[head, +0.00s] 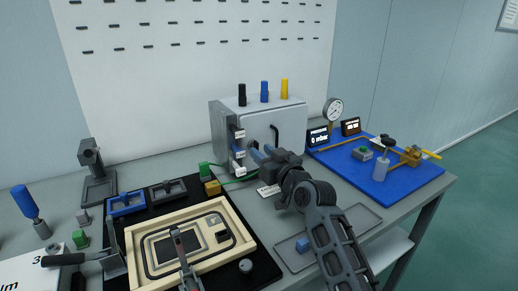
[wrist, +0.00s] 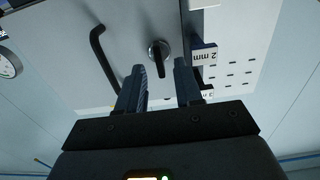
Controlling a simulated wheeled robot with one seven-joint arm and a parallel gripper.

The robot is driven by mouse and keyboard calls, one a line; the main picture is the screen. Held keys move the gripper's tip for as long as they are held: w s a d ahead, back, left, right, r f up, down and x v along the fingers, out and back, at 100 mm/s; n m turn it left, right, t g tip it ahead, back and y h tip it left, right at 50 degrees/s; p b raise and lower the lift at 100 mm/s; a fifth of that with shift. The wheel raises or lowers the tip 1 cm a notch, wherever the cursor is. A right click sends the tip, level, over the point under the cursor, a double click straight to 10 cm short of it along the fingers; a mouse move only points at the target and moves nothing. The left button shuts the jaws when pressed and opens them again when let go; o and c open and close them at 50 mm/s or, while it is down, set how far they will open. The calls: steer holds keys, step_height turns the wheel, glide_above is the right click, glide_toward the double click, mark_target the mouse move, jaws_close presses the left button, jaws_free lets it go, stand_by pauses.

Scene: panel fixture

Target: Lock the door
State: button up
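A light grey cabinet (head: 222,128) stands at the back of the bench, and its door (head: 288,122) looks closed. The door has a dark bar handle (head: 276,135), which also shows in the wrist view (wrist: 103,58). A small dark knob with a short lever (wrist: 159,56) sits on the door beside the handle. In the wrist view its lever points down, towards my gripper. My gripper (head: 259,155) is in front of the door, with its fingers open and empty. In the wrist view the fingertips (wrist: 160,80) lie either side of the knob's line, apparently short of it.
Black, blue and yellow cylinders (head: 264,92) stand on the cabinet. A blue board (head: 400,185) with a gauge (head: 333,109) and fittings lies to the right. A cream frame (head: 150,240) on a black mat and a grey tray (head: 345,228) lie in front. Green and yellow blocks sit left of my gripper.

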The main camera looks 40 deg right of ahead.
steer(key=shift+x, duration=1.2)
jaws_close()
